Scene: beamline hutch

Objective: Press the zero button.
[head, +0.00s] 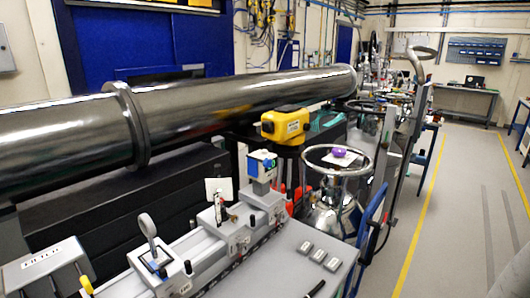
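Three small grey blocks that look like buttons sit in a slanting row on the grey bench top (282,269): a left one (306,247), a middle one (318,255) and a right one (332,264). Their marks are too small to read, so I cannot tell which is the zero button. My gripper is not in view. A slim dark object (315,289) shows at the bottom edge, in front of the blocks; I cannot tell what it is.
A long rail (235,240) with several carriages and upright mounts runs left of the blocks. A large steel pipe (230,100) crosses behind. A yellow instrument (285,125) and a ringed steel vessel (337,205) stand beyond the bench. The floor at right (450,220) has free room.

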